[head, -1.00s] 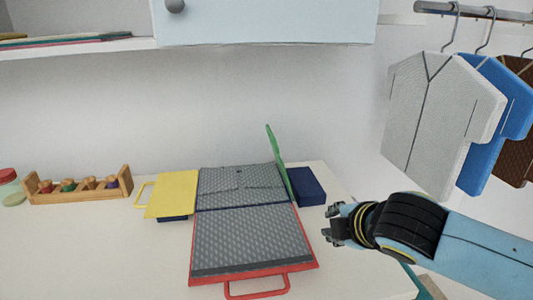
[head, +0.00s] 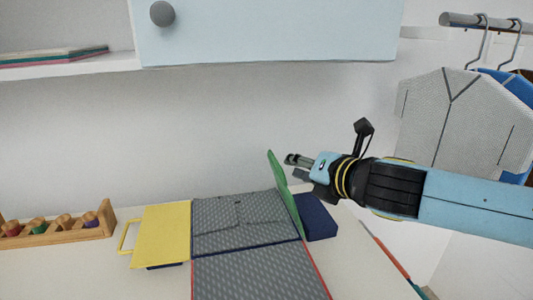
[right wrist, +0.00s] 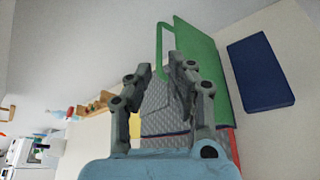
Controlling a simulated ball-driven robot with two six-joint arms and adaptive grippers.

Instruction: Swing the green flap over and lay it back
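The green flap (head: 284,192) stands nearly upright along the right edge of the folding board, beside the grey patterned cloth (head: 225,225) on it. In the right wrist view, the flap's panel (right wrist: 210,70) shows with its loop handle at the left edge. My right gripper (head: 293,166) is just right of the flap's upper part in the head view. Its fingers (right wrist: 160,65) are apart, with the handle showing beyond and between the tips. I cannot tell whether they touch it. The yellow flap (head: 160,235) lies out to the left. My left gripper is not in view.
A navy block (head: 316,217) sits right of the green flap. A wooden peg rack (head: 58,228) stands at the left. A pale blue cabinet door (head: 270,35) hangs above, and a light shirt shape (head: 445,120) hangs at the right.

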